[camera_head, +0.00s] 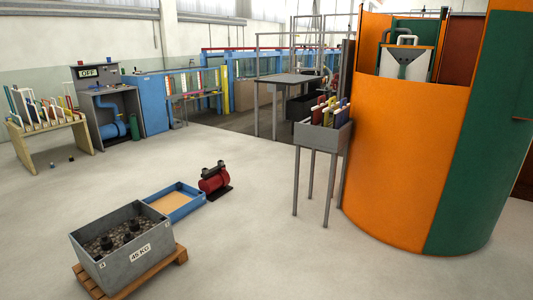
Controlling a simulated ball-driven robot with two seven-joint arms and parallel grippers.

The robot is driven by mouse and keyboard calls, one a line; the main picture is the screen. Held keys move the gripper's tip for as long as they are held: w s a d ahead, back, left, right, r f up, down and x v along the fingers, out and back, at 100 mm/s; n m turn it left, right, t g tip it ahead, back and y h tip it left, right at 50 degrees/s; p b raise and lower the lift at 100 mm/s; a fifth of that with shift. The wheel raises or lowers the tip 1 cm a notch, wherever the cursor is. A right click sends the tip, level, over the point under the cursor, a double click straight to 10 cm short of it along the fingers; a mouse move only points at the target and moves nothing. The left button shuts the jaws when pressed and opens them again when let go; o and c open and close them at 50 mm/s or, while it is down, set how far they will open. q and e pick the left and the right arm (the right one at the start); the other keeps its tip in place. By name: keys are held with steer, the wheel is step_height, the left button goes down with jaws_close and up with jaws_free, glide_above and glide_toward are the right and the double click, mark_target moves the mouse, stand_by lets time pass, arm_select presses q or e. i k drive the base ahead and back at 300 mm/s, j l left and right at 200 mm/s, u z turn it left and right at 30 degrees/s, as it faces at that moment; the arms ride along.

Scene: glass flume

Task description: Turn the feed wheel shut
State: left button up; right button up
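I cannot make out a feed wheel in the head view. A grey cabinet (97,75) with an OFF sign (89,73) stands at the back left, with blue pipework and a blue cylinder (113,130) in its open front. A large orange and green round enclosure (405,150) stands at the right, and a pale hopper-like part with grey pipes (404,63) shows through its upper opening. The blue-framed glass flume (245,64) runs along the back, partly hidden by a grey platform. Neither of my grippers is in view.
A grey crate marked 45 KG (137,256) sits on a wooden pallet at the front left. A blue tray (183,207) and a red pump (213,180) lie behind it. A legged grey bin (322,137) stands beside the enclosure. The middle floor is clear.

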mark_target(334, 81)
steer(key=i, duration=2.95)
steer(key=i+z, duration=0.1)
steer(key=i, duration=0.6)
steer(key=i+j+z, duration=0.1)
steer(key=i, duration=0.55)
steer(key=i+j+z, duration=0.15)
steer(key=i+z, duration=0.3)
steer(key=i+j+z, duration=1.1)
steer(key=j+z, duration=0.2)
steer(key=i+j+z, duration=0.1)
steer(key=z, duration=0.25)
steer(key=i+j+z, duration=0.1)
steer(key=z, duration=0.3)
steer(key=j+z, duration=0.35)
steer(key=i+l, duration=0.05)
